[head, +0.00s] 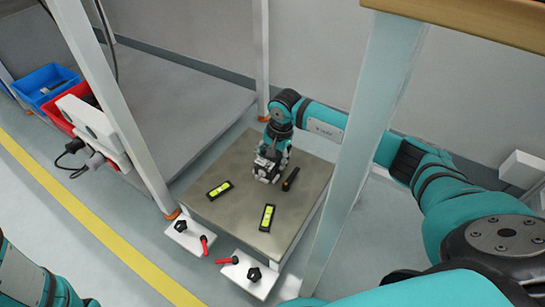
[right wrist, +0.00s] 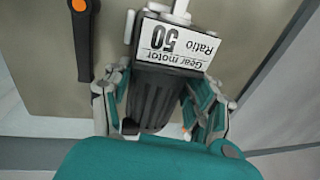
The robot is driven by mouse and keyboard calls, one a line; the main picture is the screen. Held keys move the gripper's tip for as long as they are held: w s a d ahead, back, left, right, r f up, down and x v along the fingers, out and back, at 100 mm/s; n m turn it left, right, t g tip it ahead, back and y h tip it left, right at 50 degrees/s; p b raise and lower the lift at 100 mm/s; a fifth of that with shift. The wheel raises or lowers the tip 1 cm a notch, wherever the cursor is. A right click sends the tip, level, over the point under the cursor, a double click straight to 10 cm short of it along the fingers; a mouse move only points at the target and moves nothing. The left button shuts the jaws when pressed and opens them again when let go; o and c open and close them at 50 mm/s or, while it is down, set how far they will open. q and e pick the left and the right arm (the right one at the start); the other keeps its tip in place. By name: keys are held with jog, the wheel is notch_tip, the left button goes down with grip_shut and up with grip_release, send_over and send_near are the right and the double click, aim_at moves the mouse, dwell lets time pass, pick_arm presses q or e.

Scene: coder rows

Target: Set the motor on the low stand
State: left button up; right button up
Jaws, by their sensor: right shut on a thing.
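The gear motor has a dark ribbed body (right wrist: 155,98) and a white label reading "Gear motor Ratio 50". In the head view the motor (head: 265,171) is small and partly hidden by my right gripper (head: 272,156). My right gripper, also in the right wrist view (right wrist: 160,108), is shut on the motor's body, one finger on each side. The low stand (head: 228,205) has a flat grey-brown top. The motor is over its far middle part; I cannot tell whether it touches the top. My left gripper is out of view.
Two black levels with yellow-green vials (head: 219,190) (head: 267,217) lie on the stand. A black and orange tool (head: 290,179) lies right of the motor. Red-handled clamps (head: 205,245) sit at the front edge. A post (head: 360,150) rises at the right; blue (head: 45,83) and red bins stand far left.

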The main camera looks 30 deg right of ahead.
aim_at(279, 159)
jog(key=shift+w, duration=0.1)
jog(key=o, duration=1.3)
jog(key=shift+o, duration=0.3)
jog(key=shift+s+f, duration=0.15)
jog(key=shift+s, duration=0.05)
notch_tip(279, 159, up, 12)
jog(key=s, duration=0.1)
jog(key=shift+s+d, duration=0.4)
jog(key=shift+d, duration=0.05)
